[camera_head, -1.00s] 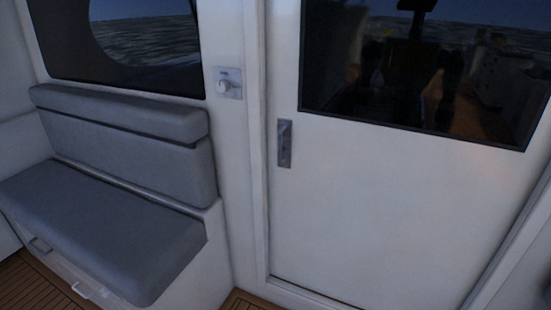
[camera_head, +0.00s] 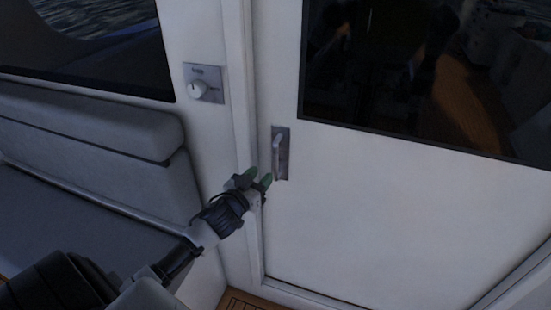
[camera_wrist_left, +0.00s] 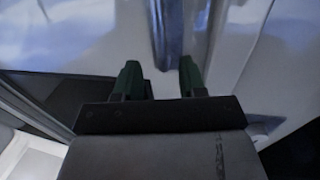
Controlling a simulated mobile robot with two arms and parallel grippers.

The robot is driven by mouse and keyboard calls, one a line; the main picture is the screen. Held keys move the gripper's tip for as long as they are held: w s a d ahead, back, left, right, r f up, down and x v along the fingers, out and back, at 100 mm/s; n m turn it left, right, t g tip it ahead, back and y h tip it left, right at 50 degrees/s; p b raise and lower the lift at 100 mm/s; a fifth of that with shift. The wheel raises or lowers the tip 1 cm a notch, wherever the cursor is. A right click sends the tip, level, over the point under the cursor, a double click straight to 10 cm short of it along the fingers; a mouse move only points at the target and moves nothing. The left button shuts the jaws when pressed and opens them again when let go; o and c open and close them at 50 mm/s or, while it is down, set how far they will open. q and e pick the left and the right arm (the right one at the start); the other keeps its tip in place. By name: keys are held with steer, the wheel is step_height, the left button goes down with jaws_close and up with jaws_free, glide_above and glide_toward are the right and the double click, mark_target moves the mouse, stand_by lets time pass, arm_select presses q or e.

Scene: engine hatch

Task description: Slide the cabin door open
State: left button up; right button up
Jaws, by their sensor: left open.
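The white cabin door (camera_head: 390,215) fills the right of the head view, with a dark window in its upper part. Its metal handle (camera_head: 281,153) sits upright near the door's left edge. My left gripper (camera_head: 258,180) is open and empty, with green fingertips just left of and slightly below the handle; I cannot tell whether it touches. In the left wrist view, the two fingers (camera_wrist_left: 160,78) are apart, and a blurred grey vertical bar, likely the handle (camera_wrist_left: 168,30), lies ahead between them. The right gripper is not in view.
A grey cushioned bench (camera_head: 90,150) stands at the left below a window. A panel with a round white knob (camera_head: 203,84) is on the wall left of the door frame (camera_head: 244,110). A bit of wooden floor (camera_head: 245,300) shows at the bottom.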

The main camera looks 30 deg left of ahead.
mark_target(274, 162)
arm_select(q)
steer(key=w+p, duration=0.1)
steer(key=w, duration=0.7)
steer(key=shift+w+a, duration=0.2)
jaws_close()
